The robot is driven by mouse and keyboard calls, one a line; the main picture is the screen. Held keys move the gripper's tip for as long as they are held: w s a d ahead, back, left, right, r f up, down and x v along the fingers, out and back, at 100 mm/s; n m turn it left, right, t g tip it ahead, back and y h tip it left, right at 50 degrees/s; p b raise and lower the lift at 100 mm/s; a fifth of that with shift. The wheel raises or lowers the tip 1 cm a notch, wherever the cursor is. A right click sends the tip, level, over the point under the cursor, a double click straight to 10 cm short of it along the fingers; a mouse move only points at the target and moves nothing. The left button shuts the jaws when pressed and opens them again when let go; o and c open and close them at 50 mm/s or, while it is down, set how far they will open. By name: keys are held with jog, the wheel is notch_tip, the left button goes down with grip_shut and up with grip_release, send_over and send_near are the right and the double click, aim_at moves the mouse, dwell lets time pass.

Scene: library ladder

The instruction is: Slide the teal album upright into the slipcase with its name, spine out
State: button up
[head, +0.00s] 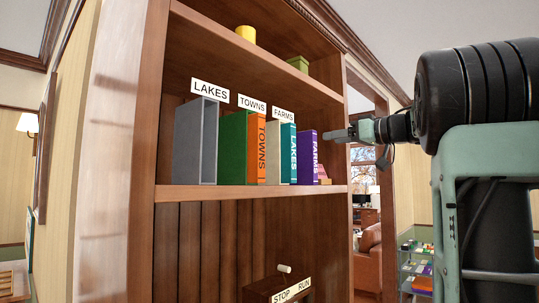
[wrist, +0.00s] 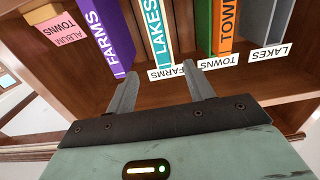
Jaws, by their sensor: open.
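The teal album (head: 288,155), with LAKES on its spine, stands upright, spine out. In the wrist view the teal spine (wrist: 154,32) has the cream walls of the FARMS slipcase (head: 279,136) on both sides, so it sits in that case. The grey slipcase (head: 195,140) under the LAKES sign (head: 224,91) stands at the shelf's left and looks empty. My gripper (head: 340,135) is open and empty, in front of the shelf at its right. In the wrist view its fingers (wrist: 160,90) point toward the teal spine, apart from it.
An orange TOWNS album (head: 257,150) stands in the green slipcase (head: 232,145). A yellow cup (head: 246,33) and green box (head: 298,63) are above. A STOP/RUN box (head: 280,289) is below.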

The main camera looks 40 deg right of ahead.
jog(key=p, duration=0.3)
send_near(294, 145)
jog(key=w, duration=0.4)
jog(key=shift+w+a+r, duration=0.25)
jog(key=shift+a, duration=0.05)
jog(key=shift+w+a+f+p, duration=0.15)
jog(key=shift+w+p, duration=0.6)
jog(key=shift+w, duration=0.7)
jog(key=shift+w+f+p, duration=0.2)
jog(key=shift+w+p, duration=0.5)
jog(key=shift+w, duration=0.8)
jog(key=shift+c, duration=0.3)
jog(key=c, duration=1)
grip_shut()
